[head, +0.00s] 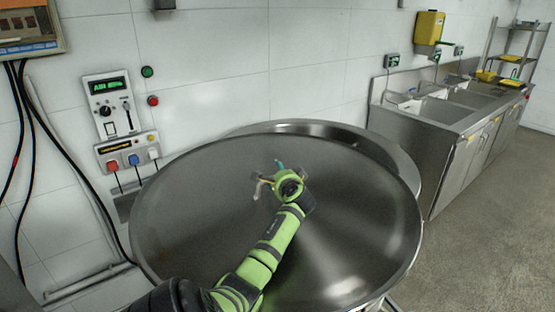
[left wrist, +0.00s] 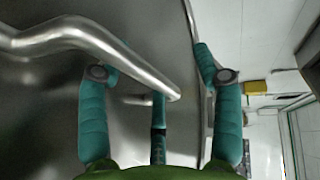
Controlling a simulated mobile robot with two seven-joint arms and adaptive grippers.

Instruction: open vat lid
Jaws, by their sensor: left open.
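The vat lid (head: 205,205) is a large round grey steel disc that fills the middle of the head view. A curved steel rim (head: 335,131) shows behind its far edge; I cannot tell how the two join. My left arm reaches over the lid, and my left gripper (head: 268,178) is above its middle with the fingers spread. In the left wrist view, the teal fingers of the gripper (left wrist: 160,90) are apart. A bent steel bar (left wrist: 85,37) runs from the left, and its end lies between the fingers. Contact with it is unclear. My right gripper is out of view.
A control panel (head: 108,103) with buttons (head: 130,160) is on the wall at left, with black cables beside it. A steel sink counter (head: 425,150) stands at right. A yellow dispenser (head: 429,28) hangs above it. The floor (head: 480,240) at right is clear.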

